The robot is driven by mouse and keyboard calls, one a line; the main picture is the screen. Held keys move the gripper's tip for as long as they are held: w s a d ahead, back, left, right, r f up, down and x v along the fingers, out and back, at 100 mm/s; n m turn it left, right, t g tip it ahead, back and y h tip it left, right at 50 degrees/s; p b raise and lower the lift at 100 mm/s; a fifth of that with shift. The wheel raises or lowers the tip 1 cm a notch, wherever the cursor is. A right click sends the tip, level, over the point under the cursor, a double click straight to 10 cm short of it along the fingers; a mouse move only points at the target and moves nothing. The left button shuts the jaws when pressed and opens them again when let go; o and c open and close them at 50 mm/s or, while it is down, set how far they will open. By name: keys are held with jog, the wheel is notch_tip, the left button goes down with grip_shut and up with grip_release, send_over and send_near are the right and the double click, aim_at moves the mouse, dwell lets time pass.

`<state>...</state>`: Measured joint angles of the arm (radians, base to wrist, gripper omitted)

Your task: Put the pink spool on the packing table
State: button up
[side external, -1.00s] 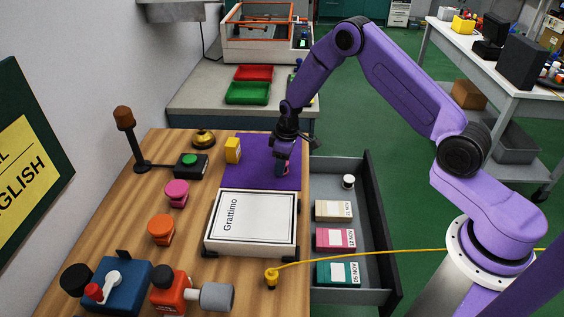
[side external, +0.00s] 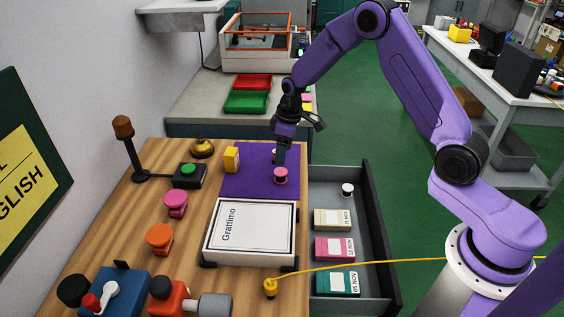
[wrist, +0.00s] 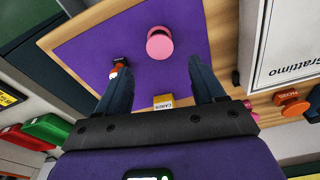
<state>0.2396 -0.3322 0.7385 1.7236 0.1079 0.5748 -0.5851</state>
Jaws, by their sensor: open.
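A pink spool (side external: 280,175) stands on the purple mat (side external: 240,187) that lies on the wooden table (side external: 190,270). In the wrist view the pink spool (wrist: 159,43) is seen from above, beyond the fingertips and clear of them. My gripper (side external: 281,160) is open and empty, just above and behind the spool in the side view. In the wrist view its two fingers (wrist: 160,75) are spread apart.
A white "Grattimo" box (side external: 250,232) lies in front of the mat. A yellow box (side external: 232,159) stands at the mat's left edge. A small dark, orange and white object (wrist: 118,65) lies on the mat. An open drawer (side external: 370,240) holds several boxes. A yellow cable crosses right.

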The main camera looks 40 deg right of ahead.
jog(key=shift+s+d+r, duration=0.1)
jog(key=shift+r, duration=0.75)
jog(key=shift+s+d+r, duration=0.1)
jog(key=shift+r, duration=0.7)
jog(key=shift+a, duration=0.15)
jog(key=s+a+r+n, duration=0.1)
jog(key=s+a+r, duration=0.3)
jog(key=s, duration=0.5)
jog(key=s+a+r+n, duration=0.2)
jog(key=s+a+r, duration=0.3)
jog(key=s, duration=0.4)
jog(key=s+d+r+n, duration=0.1)
jog(key=s+d, duration=0.1)
jog(key=s, duration=0.8)
jog(key=s+d+r+n+g, duration=0.1)
jog(key=s+d, duration=0.2)
jog(key=s, duration=0.7)
jog(key=shift+n, duration=0.3)
jog(key=shift+s+d, duration=0.3)
jog(key=shift+s, duration=0.05)
jog(key=shift+c, duration=0.6)
